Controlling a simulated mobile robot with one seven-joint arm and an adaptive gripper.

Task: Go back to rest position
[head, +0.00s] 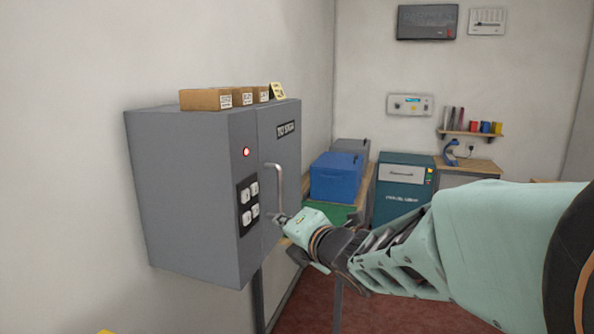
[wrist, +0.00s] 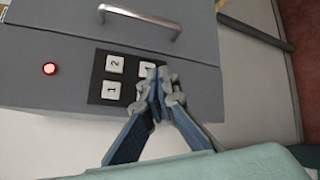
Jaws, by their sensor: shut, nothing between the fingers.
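My gripper (head: 279,220) is shut and empty. In the head view its fingertips are close to the right side of the keypad (head: 249,205) on the grey locker (head: 190,190). In the wrist view my gripper (wrist: 160,82) covers part of the keypad (wrist: 113,78), and I cannot tell whether it touches a key. Keys 1 and 2 show clearly; others are partly hidden. A red light (head: 246,152) glows above the keypad. The locker door with its metal handle (head: 278,185) looks shut.
A teal cabinet (head: 402,190) and a shelf (head: 470,134) are at the back wall. Red floor (head: 315,310) shows below.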

